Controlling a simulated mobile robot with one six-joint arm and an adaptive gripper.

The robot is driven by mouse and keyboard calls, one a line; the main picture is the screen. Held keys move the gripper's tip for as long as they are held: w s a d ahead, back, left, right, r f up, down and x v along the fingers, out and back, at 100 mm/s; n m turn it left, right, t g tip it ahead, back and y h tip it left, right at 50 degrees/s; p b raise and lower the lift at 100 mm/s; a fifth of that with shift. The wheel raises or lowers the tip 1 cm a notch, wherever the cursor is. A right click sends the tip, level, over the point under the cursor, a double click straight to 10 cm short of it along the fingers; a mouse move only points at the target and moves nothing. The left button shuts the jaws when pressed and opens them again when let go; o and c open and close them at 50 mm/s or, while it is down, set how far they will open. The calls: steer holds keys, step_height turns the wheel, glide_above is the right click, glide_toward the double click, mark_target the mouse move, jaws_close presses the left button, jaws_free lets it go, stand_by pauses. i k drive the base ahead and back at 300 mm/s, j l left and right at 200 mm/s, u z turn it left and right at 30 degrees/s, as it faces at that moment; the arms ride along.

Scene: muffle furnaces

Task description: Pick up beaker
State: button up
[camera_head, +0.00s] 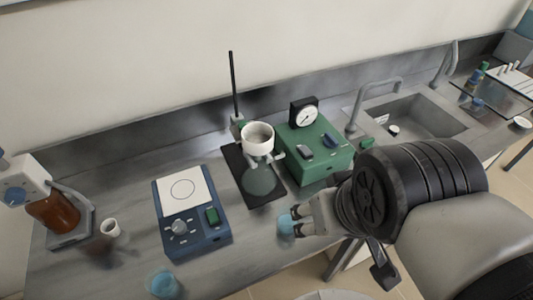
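My gripper (293,219) reaches in from the right at the front edge of the bench. Its two dark fingertips show apart, next to a small beaker with light blue contents (285,225). I cannot tell whether the fingers touch this beaker or grip it. Another clear beaker with blue contents (163,284) stands at the front of the bench, left of my gripper and apart from it.
A blue hotplate stirrer (197,240), a stand with a white cup (258,137) and a green box with a dial (318,150) stand behind. A brown bottle (54,211) and small white cup (110,227) are at left, a sink (425,118) at right.

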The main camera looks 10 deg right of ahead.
mark_target(288, 222)
steer(key=k+j, duration=0.2)
steer(key=j, duration=0.15)
steer(key=k+j+z, duration=0.1)
steer(key=j, duration=0.25)
steer(key=k+j, duration=0.25)
steer(key=j+z, duration=0.05)
steer(key=j, duration=0.05)
